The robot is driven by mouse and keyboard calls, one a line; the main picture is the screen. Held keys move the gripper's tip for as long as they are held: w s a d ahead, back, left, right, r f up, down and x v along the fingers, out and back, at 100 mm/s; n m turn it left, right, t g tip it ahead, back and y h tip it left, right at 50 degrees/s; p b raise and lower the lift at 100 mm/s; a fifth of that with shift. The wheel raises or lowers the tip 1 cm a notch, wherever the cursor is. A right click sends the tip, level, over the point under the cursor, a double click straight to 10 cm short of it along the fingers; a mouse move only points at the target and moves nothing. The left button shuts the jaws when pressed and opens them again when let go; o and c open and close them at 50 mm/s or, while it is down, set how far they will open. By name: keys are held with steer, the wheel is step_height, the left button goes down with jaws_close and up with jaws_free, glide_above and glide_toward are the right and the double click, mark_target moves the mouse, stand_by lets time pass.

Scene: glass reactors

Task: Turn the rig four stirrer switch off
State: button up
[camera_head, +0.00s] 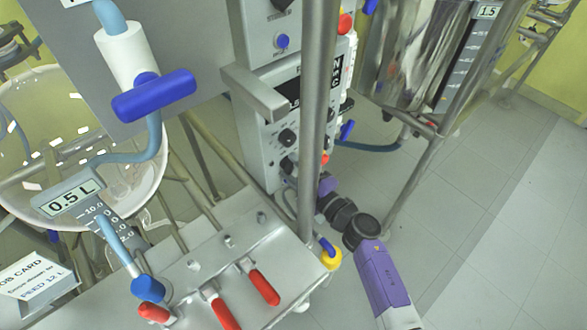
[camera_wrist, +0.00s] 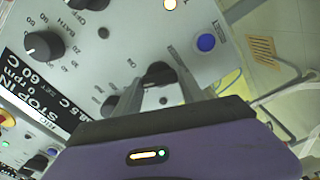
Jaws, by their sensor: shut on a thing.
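In the wrist view a grey control panel (camera_wrist: 110,40) fills much of the picture. My gripper (camera_wrist: 156,66) has its two metal fingers closed on a black switch knob (camera_wrist: 159,72) on this panel. The fingers hide part of the knob, and I cannot read its position or a rig number. Small "ON" lettering shows up and left of it. In the head view the control panel (camera_head: 265,150) stands behind a steel post, and my purple gripper body (camera_head: 327,184) is at its lower right. The fingertips are not clear there.
The steel post (camera_head: 315,120) stands close to my arm. A bench with red-handled valves (camera_head: 264,287) is left; floor is open right.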

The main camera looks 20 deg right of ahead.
steer(key=n, duration=0.4)
steer(key=shift+f+n+b, duration=0.15)
steer(key=shift+n+b, duration=0.15)
steer(key=shift+b, duration=0.1)
steer(key=shift+s, duration=0.1)
steer(key=o, duration=1.4)
steer(key=shift+c, duration=0.2)
steer(key=v, duration=0.7)
steer(key=shift+s+p, duration=0.35)
steer(key=shift+d, duration=0.15)
